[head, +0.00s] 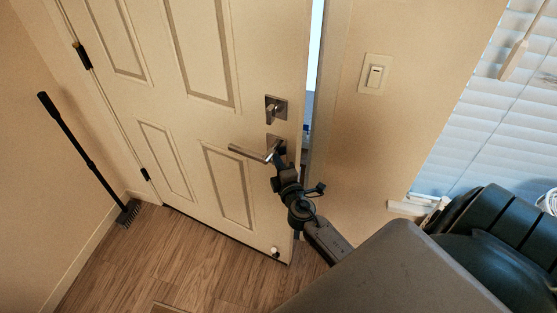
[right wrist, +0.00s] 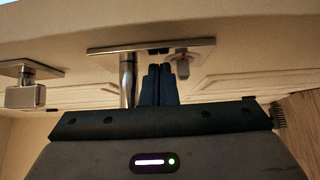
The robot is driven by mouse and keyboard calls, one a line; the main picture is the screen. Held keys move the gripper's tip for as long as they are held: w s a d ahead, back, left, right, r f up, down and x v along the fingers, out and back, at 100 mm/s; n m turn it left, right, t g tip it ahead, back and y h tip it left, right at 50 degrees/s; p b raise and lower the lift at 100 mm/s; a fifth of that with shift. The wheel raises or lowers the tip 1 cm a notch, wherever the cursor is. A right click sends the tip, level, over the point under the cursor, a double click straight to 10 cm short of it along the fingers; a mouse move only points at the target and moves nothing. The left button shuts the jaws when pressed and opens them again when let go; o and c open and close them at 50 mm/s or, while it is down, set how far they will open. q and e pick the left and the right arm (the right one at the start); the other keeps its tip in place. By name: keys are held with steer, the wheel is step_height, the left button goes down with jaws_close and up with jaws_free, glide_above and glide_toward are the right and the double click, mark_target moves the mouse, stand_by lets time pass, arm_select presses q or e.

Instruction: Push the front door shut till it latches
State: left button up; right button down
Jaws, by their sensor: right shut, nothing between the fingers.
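The cream front door (head: 205,100) stands slightly ajar, with a narrow bright gap along its right edge beside the frame (head: 328,85). Its lever handle (head: 250,153) points left, below a square deadbolt plate (head: 276,109). My right gripper (head: 279,156) is shut and empty, right at the handle's plate. In the right wrist view its fingers (right wrist: 158,84) stand together beside the lever's stem (right wrist: 128,80), their tips up at the plate (right wrist: 150,46). I cannot tell whether they touch it. My left gripper is not in view.
A black broom (head: 80,150) leans in the corner by the hinge side. A light switch (head: 375,76) is on the wall right of the door. Window blinds (head: 500,110) are further right. A white doorstop (head: 275,252) sits low on the door. The wood floor (head: 210,260) before the door is mostly clear.

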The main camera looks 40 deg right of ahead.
stand_by(0.3)
